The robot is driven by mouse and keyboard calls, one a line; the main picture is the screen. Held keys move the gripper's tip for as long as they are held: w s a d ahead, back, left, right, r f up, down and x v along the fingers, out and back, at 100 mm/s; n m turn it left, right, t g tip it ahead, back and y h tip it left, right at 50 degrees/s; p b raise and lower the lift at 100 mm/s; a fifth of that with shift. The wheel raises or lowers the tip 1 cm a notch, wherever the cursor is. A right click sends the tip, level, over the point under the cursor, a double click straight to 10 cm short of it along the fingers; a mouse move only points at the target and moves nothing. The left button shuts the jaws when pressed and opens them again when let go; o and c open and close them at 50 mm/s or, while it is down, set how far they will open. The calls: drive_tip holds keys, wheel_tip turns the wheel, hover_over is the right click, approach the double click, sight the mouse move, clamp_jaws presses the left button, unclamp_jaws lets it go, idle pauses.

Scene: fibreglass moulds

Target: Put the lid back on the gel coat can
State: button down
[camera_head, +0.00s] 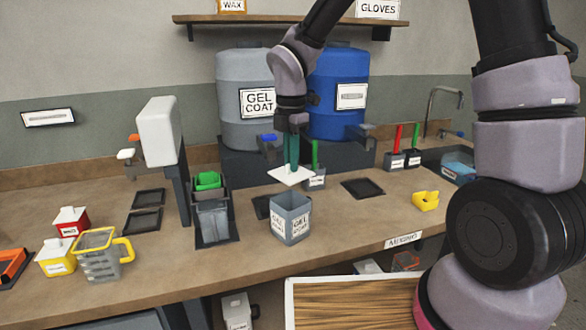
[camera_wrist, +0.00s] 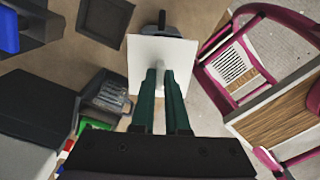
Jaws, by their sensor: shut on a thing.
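The gel coat can (camera_head: 291,222) is a square grey container with white labels. It stands upright with its top uncovered near the front edge of the bench. My gripper (camera_head: 291,165) has green fingers and is shut on the knob of a flat white square lid (camera_head: 292,176). The lid is held in the air above the can, apart from it. In the wrist view the lid (camera_wrist: 150,62) lies beyond the fingers of my gripper (camera_wrist: 161,78) and covers most of what is below; a dark grey piece shows past its far edge.
A grey holder with a green item (camera_head: 208,181) stands left of the can. A grey GEL COAT drum (camera_head: 238,90) and a blue drum (camera_head: 340,85) stand behind. A yellow tape dispenser (camera_head: 425,201) and dark tray (camera_head: 362,188) lie right.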

sight(290, 173)
drive_tip(key=shift+s+a+f, duration=0.1)
drive_tip(key=shift+a+f, duration=0.1)
drive_tip(key=shift+f, duration=2.95)
drive_tip(key=shift+f, duration=0.15)
drive_tip(key=shift+c, duration=1.8)
unclamp_jaws()
drive_tip(key=shift+r, duration=3.5)
